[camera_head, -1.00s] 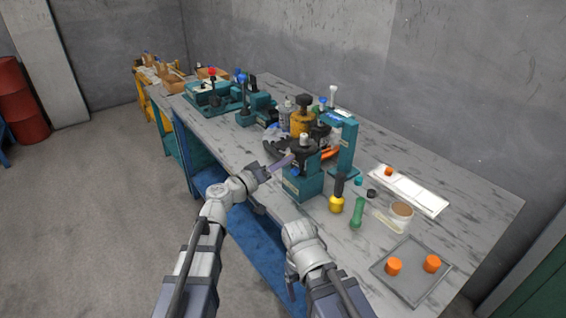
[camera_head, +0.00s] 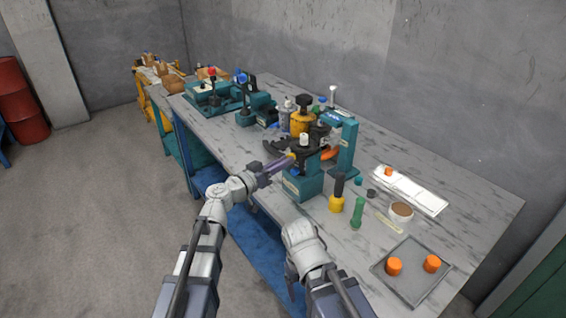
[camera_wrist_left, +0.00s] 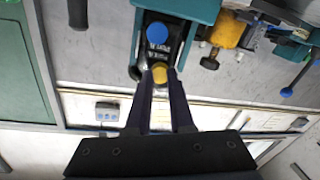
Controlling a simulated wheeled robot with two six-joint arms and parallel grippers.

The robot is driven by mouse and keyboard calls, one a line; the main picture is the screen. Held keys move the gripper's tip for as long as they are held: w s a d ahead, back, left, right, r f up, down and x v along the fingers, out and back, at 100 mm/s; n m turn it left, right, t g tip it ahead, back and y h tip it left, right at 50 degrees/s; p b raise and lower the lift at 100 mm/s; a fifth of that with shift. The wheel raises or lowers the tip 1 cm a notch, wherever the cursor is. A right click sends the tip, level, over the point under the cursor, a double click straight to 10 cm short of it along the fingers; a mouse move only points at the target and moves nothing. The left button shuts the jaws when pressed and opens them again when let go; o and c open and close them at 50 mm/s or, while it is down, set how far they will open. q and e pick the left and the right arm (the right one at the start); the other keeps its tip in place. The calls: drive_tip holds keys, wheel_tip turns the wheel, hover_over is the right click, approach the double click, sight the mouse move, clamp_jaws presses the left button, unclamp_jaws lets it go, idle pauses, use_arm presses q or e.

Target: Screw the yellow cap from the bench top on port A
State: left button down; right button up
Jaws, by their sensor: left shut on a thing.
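The yellow cap (camera_wrist_left: 160,73) is between the fingertips of my left gripper (camera_wrist_left: 160,84) in the left wrist view, and the jaws are shut on it. In the head view the yellow cap (camera_head: 291,155) is a small spot at the tips of my left gripper (camera_head: 284,160), against the dark motor (camera_head: 303,148) on its teal stand (camera_head: 302,186). A blue cap (camera_wrist_left: 157,34) sits on the motor beside small labels too blurred to read. I cannot tell whether the yellow cap touches a port. My right gripper (camera_head: 291,281) hangs low before the bench; its jaws are unclear.
A teal upright (camera_head: 347,148) stands right of the motor. A yellow-and-black tool (camera_head: 336,195) and a green-handled tool (camera_head: 357,213) stand nearby. A grey tray (camera_head: 410,286) holds orange caps (camera_head: 432,263). The left front of the bench top is mostly clear.

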use_arm(q)
drive_tip(key=shift+m, duration=0.5)
drive_tip(key=m, duration=0.4)
drive_tip(key=c, duration=0.9)
unclamp_jaws()
